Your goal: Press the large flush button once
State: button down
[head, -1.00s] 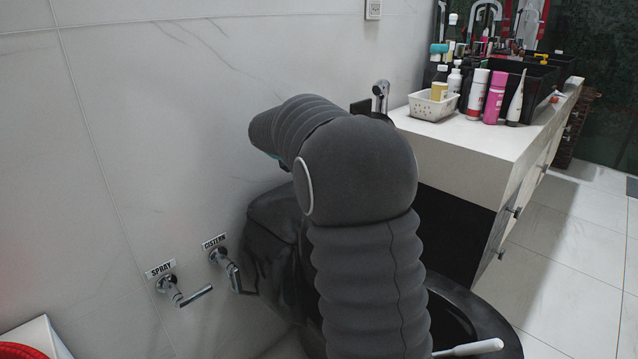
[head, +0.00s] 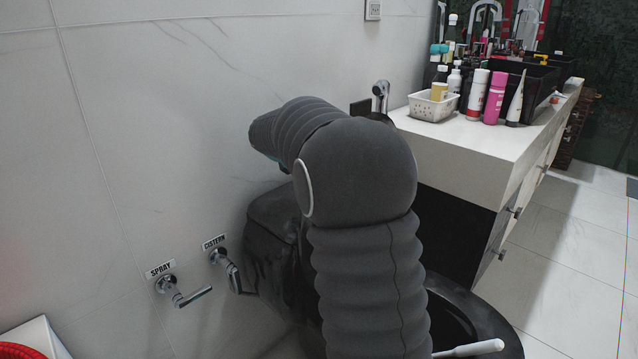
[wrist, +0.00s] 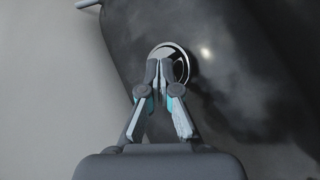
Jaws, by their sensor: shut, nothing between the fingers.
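The chrome round flush button (wrist: 182,62) is set in the top of the dark toilet cistern (wrist: 235,75) in the wrist view. My gripper (wrist: 159,66) is shut and empty, with its fingertips over the button and covering its lower left part. I cannot tell whether the tips touch it or how far down it is. The split between its large and small parts is hard to make out. In the head view, the dark cistern (head: 272,215) stands against the wall behind my arm, which hides the button and the fingertips.
Two chrome valves, labelled spray (head: 183,293) and cistern (head: 227,268), stick out from the wall at left. The dark toilet bowl (head: 490,320) lies below right. A white counter (head: 470,140) with bottles and a white basket (head: 433,106) stands at right.

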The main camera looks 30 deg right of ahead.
jog(key=shift+f, duration=0.35)
jog(key=shift+r, duration=0.1)
dwell(0.4)
jog(key=shift+r+p, duration=0.75)
jog(key=shift+r, duration=0.2)
jog(key=shift+r, duration=0.1)
notch_tip(320, 180, up, 3)
jog(key=p, duration=0.2)
jog(key=shift+p, duration=0.4)
jog(key=shift+r, duration=0.9)
